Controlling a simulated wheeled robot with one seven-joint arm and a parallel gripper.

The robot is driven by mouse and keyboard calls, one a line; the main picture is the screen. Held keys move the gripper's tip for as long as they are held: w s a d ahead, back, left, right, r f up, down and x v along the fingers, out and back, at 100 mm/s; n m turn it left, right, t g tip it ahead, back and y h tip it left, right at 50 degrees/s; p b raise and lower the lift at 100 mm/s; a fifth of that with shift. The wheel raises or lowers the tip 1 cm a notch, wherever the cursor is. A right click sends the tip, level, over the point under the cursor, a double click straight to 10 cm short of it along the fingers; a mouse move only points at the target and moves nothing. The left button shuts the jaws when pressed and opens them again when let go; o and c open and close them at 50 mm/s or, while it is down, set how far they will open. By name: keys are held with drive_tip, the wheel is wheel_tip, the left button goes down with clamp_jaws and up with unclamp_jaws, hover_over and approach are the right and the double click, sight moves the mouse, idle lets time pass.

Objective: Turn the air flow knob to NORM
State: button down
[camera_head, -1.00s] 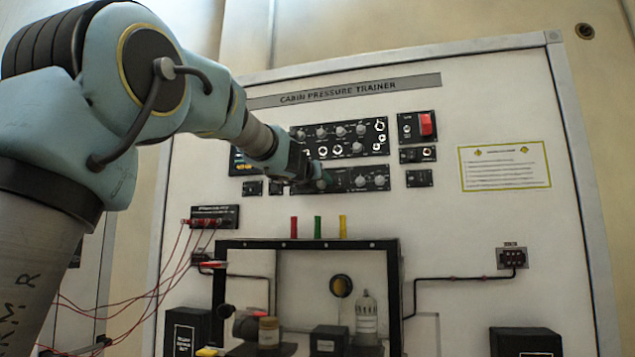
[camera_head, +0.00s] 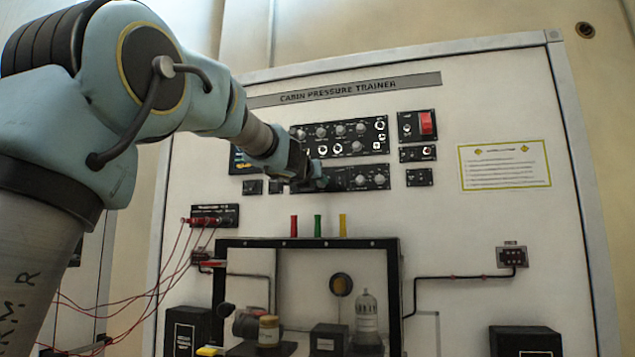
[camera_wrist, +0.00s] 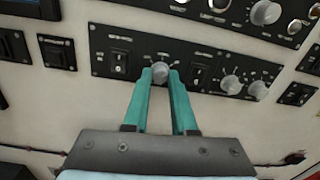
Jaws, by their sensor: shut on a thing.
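In the wrist view the air flow knob (camera_wrist: 160,72) is a grey knob on a black panel (camera_wrist: 118,42), between two small dark switches. My gripper (camera_wrist: 161,76) has its two teal fingers shut on the sides of this knob. In the head view my gripper (camera_head: 318,178) reaches the left part of the lower black panel (camera_head: 360,168) and hides the held knob there. The panel markings are too small to read, so the knob's setting cannot be told.
Two more grey knobs (camera_wrist: 231,84) sit to the right on the same panel. An upper panel (camera_head: 340,138) carries several knobs and switches. A red switch cover (camera_head: 426,122) is at the right. A black frame (camera_head: 310,243) with coloured tubes (camera_head: 318,225) on top stands below.

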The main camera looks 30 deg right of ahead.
drive_tip(key=shift+n, duration=0.4)
drive_tip(key=shift+n+b, duration=0.55)
drive_tip(key=shift+n, duration=4.05)
drive_tip(key=c, duration=0.7)
unclamp_jaws()
drive_tip(key=b+v, duration=0.2)
drive_tip(key=v, duration=0.9)
drive_tip(key=shift+d+f, duration=0.1)
drive_tip(key=shift+f, duration=0.05)
